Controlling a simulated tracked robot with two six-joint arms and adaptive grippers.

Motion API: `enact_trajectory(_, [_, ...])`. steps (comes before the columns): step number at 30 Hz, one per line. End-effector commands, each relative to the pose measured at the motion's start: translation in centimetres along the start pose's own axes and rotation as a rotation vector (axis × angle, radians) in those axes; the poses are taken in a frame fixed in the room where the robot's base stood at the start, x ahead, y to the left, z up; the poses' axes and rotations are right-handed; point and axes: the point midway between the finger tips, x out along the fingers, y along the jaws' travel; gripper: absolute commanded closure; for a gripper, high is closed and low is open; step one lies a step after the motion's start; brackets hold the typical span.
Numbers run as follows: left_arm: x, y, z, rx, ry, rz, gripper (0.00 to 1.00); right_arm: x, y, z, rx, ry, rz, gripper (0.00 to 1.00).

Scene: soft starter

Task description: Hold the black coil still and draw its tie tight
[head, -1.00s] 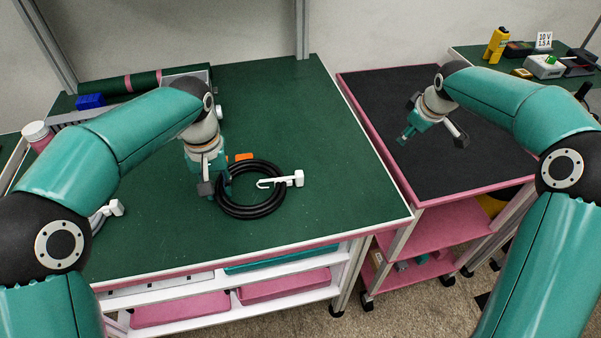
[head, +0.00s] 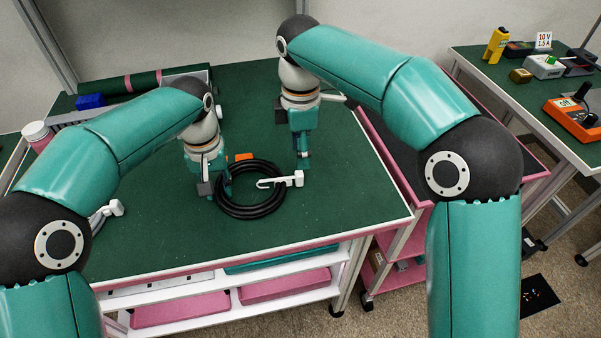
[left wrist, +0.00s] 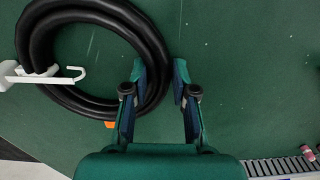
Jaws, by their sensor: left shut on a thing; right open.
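The black coil (head: 255,212) lies flat on the green bench top; it also shows in the left wrist view (left wrist: 80,99). A white tie (head: 297,179) crosses the coil's right side, its block-like head outside and its hooked tail over the coil's middle; it is at the left in the left wrist view (left wrist: 38,77). My left gripper (head: 222,193) is shut on the coil's left side, its fingers on either side of the strands (left wrist: 157,93). My right gripper (head: 302,162) is open, pointing down close behind the tie's head; whether it touches is unclear.
An orange piece (head: 244,157) lies just behind the coil. A blue block (head: 90,101) and a pink-and-white bottle (head: 37,133) are at the bench's left. The bench top in front of the coil is clear. A pink-edged cart (head: 520,172) stands to the right.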

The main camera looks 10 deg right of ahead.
Motion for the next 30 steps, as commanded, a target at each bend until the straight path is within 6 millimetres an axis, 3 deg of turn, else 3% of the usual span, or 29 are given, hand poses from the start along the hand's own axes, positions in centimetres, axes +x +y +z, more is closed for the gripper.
enact_trajectory(6, [-0.1,0.0,0.0,0.0,0.001,0.001,1.0,4.3,-0.1,0.1,0.001,-0.002,-0.003,0.52])
enact_trajectory(12, [-0.1,0.0,0.0,0.0,0.001,0.001,1.0,6.8,0.0,0.1,0.003,-0.001,-0.002,0.52])
enact_trajectory(24, [-0.1,0.0,0.0,0.0,0.001,0.001,1.0,7.6,0.0,0.1,0.003,0.0,0.001,0.52])
enact_trajectory(30, [-0.1,0.0,0.0,0.0,0.001,0.001,1.0,7.6,0.0,0.1,0.003,0.0,0.001,0.84])
